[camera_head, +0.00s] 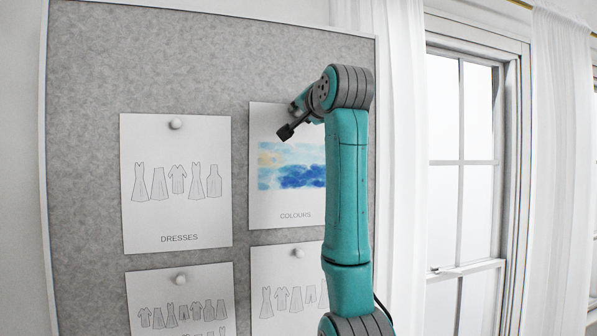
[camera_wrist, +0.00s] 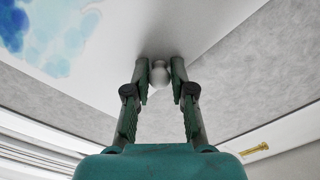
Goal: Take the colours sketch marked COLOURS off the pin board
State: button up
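The colours sketch (camera_head: 270,208) is a white sheet with a blue and yellow watercolour band and the word COLOURS below it. It hangs flat on the grey pin board (camera_head: 85,200), upper right; my arm covers its right part. In the wrist view the sketch (camera_wrist: 190,22) shows overhead with blue blotches at left. A round white pin (camera_wrist: 160,76) stands out from it. My gripper (camera_wrist: 160,68) has one finger on each side of this pin, shut on it, with the tips close to the paper.
The DRESSES sheet (camera_head: 177,190) hangs to the left under its own white pin (camera_head: 175,123). Two more garment sheets hang below, one at lower left (camera_head: 180,295) and one at lower right (camera_head: 275,265). A white curtain (camera_head: 400,130) and a window (camera_head: 462,160) lie to the right.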

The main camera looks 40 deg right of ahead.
grip_shut()
jog(key=shift+f, duration=0.1)
jog(key=shift+s+a, duration=0.15)
jog(key=shift+s, duration=0.3)
jog(key=shift+s+a, duration=0.1)
jog(key=shift+s, duration=0.1)
jog(key=shift+s+a, duration=0.1)
jog(key=shift+s, duration=0.2)
jog(key=shift+s+a, duration=0.15)
jog(key=shift+s, duration=0.3)
